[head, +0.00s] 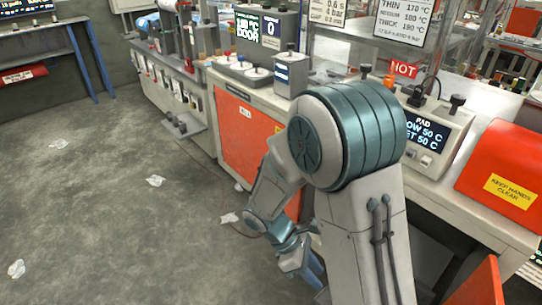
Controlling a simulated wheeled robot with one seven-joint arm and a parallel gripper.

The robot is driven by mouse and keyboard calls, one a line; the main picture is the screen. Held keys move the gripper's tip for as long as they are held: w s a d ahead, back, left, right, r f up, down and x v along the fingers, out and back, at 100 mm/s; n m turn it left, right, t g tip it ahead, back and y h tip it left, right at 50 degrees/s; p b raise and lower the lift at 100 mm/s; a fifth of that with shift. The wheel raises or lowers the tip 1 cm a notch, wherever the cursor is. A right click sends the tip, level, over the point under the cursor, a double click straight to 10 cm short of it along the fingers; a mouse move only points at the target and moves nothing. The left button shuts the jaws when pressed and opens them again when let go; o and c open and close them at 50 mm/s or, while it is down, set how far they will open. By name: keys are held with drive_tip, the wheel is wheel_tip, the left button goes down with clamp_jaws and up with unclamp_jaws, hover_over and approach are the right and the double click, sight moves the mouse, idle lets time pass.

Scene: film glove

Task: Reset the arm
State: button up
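My arm stands in the front middle of the head view, with its large grey and teal shoulder joint in front of the workbench. The arm bends down to the left and folds back low beside the bench. My gripper (312,273) seems to be at the low end, partly hidden behind my own arm link. Its fingertips are not clear, so I cannot tell whether it is open or shut or holds anything.
A bench with an orange front panel (247,142) runs close behind my arm. A control box (432,137) and a red cover (505,174) stand on the right. Crumpled clear film pieces (155,181) lie on the grey floor (110,235), which is mostly free on the left.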

drive_tip(key=s+d+r+m+t+y+p, duration=0.1)
drive_tip(key=r+m+t+y+p, duration=0.1)
drive_tip(key=r+m, duration=0.3)
drive_tip(key=s+d+r+m+t+y+p, duration=0.1)
drive_tip(key=r+m+p, duration=0.4)
drive_tip(key=r, duration=0.9)
drive_tip(key=s+d+r+m+t+y+p, duration=0.2)
drive_tip(key=r+m, duration=0.4)
drive_tip(key=r, duration=0.3)
drive_tip(key=shift+d+r+t+y+p, duration=0.15)
drive_tip(key=shift+d+t+y+p, duration=0.15)
drive_tip(key=shift+t+y+p, duration=0.7)
drive_tip(key=shift+g, duration=0.3)
